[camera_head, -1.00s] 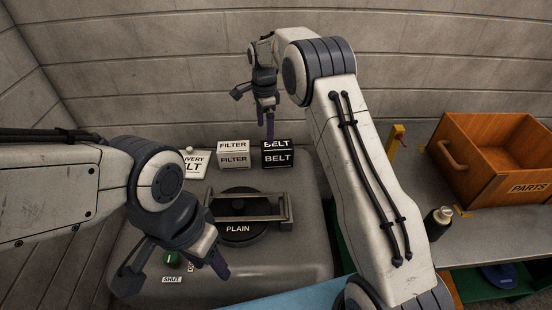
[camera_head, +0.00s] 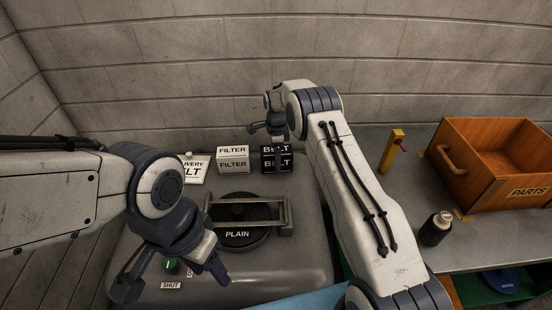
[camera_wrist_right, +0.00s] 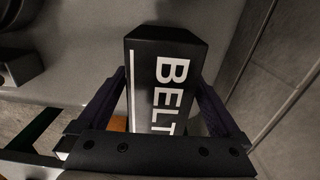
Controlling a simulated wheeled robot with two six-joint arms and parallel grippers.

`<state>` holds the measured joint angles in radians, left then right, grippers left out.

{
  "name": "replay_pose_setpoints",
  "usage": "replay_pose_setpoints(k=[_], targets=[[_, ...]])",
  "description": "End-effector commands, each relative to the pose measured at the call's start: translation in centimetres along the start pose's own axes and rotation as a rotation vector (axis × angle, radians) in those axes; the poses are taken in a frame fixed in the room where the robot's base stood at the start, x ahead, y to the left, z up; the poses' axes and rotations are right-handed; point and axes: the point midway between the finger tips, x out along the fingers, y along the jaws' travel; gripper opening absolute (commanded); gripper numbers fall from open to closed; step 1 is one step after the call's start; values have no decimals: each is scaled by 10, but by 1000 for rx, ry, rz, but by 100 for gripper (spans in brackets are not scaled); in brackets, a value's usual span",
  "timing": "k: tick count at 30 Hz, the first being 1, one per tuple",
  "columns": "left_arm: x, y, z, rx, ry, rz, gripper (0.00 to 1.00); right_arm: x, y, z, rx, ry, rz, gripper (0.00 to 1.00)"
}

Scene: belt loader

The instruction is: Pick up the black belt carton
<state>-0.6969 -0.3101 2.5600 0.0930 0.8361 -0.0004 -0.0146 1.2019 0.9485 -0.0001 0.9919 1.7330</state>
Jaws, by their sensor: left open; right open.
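The black belt carton (camera_head: 269,161), lettered BELT in white, stands at the back of the grey machine top. In the right wrist view the black belt carton (camera_wrist_right: 150,60) lies between the two dark fingers of my right gripper (camera_wrist_right: 162,85). The fingers are open, one on each side of the carton; I cannot tell whether they touch it. In the head view my right gripper (camera_head: 277,150) is over the carton and partly covers it. My left gripper (camera_head: 173,277) is open and empty at the front left, over the machine's front.
A white FILTER carton (camera_head: 233,166) stands just left of the black one. A white sign (camera_head: 194,170) is further left. A round PLAIN lid (camera_head: 238,234) with a metal bar frame (camera_head: 283,213) lies in front. A wooden PARTS crate (camera_head: 510,185) and a bottle (camera_head: 435,228) stand right.

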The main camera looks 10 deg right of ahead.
Motion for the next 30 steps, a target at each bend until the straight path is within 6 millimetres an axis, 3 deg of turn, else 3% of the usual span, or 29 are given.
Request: replay_pose_setpoints(k=[9,10,15,18,30], targets=[[-1,0,0,0,0,0,50,8,0,0,0,0,-1,100],[-1,0,0,0,0,0,50,8,0,0,0,0,-1,96],[0,0,0,0,0,0,50,8,0,0,0,0,-1,31],[-1,0,0,0,0,0,50,8,0,0,0,0,-1,0],[1,0,0,0,0,0,50,-1,-1,0,0,-1,-5,0]])
